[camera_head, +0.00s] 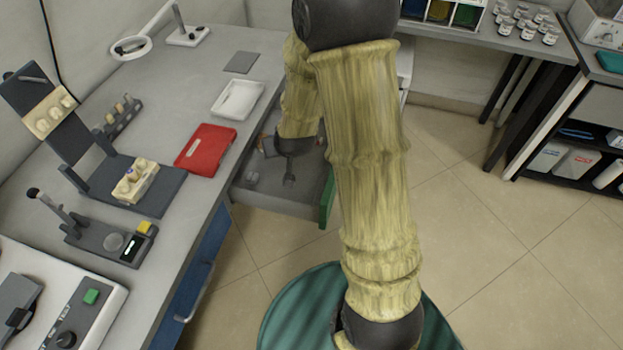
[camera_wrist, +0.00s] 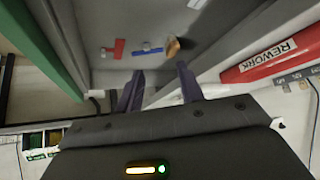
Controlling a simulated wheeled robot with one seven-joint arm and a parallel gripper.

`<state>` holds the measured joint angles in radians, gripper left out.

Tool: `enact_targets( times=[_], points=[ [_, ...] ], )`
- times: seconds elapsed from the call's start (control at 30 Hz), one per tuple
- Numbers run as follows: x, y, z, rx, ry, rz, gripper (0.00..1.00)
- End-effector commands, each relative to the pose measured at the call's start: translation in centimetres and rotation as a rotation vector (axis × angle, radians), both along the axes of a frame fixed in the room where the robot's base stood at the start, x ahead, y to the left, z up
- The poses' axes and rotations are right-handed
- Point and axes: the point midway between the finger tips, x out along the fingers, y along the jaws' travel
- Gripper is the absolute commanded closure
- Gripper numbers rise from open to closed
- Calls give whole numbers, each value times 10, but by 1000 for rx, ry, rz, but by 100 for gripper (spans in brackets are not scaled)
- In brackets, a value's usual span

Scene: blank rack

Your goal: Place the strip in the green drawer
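The green drawer (camera_head: 327,200) is pulled out from under the bench, and its green front also shows at the left in the wrist view (camera_wrist: 45,48). My gripper (camera_head: 289,182) is over the drawer, fingers pointing down into it. In the wrist view its two dark fingers (camera_wrist: 160,72) stand apart with nothing between them. A small pale piece (camera_head: 253,178) lies on the drawer floor; a white piece (camera_wrist: 197,3) shows at the wrist view's top edge. I cannot tell whether either is the strip. My arm hides part of the drawer.
Also in the drawer are a red piece (camera_wrist: 119,48), a blue piece (camera_wrist: 148,50) and a brown piece (camera_wrist: 173,47). On the bench are the red REWORK tray (camera_head: 205,150), a white tray (camera_head: 238,99) and a stand holding a beige block (camera_head: 135,182). Floor to the right is clear.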

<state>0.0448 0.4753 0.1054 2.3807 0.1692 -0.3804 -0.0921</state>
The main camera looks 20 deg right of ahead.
Motion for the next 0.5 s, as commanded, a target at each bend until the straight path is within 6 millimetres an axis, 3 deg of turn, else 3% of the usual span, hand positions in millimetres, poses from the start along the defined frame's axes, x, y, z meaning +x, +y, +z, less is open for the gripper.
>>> enact_targets(
  times=[0.1,0.4,0.5],
  points=[
    [-38,-1,25,-2,99,26,63],
    [-147,-11,64,-23,363,50,63],
    [-167,-14,70,-28,412,49,63]
  ],
)
